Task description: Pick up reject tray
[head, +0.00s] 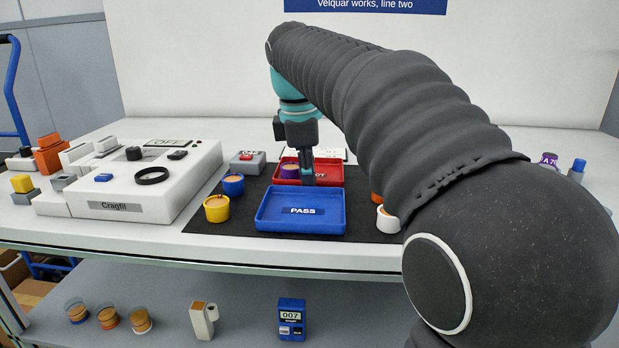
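The red reject tray (332,176) lies on the dark mat behind the blue PASS tray. Only part of its label shows, ending in "OT" or similar. A purple cup with brown filling (290,171) is in the red tray's left part. My gripper (308,178) points down from the teal wrist, over the red tray's front middle and just right of the purple cup. It hides part of the tray and label. Whether the fingers touch the tray or are parted cannot be told from this angle.
The blue PASS tray (265,222) is empty in front. A yellow cup (216,208) and a blue cup (233,184) stand left of it. An orange and a white item are partly hidden behind my arm. The white Cragfil machine (130,212) fills the left.

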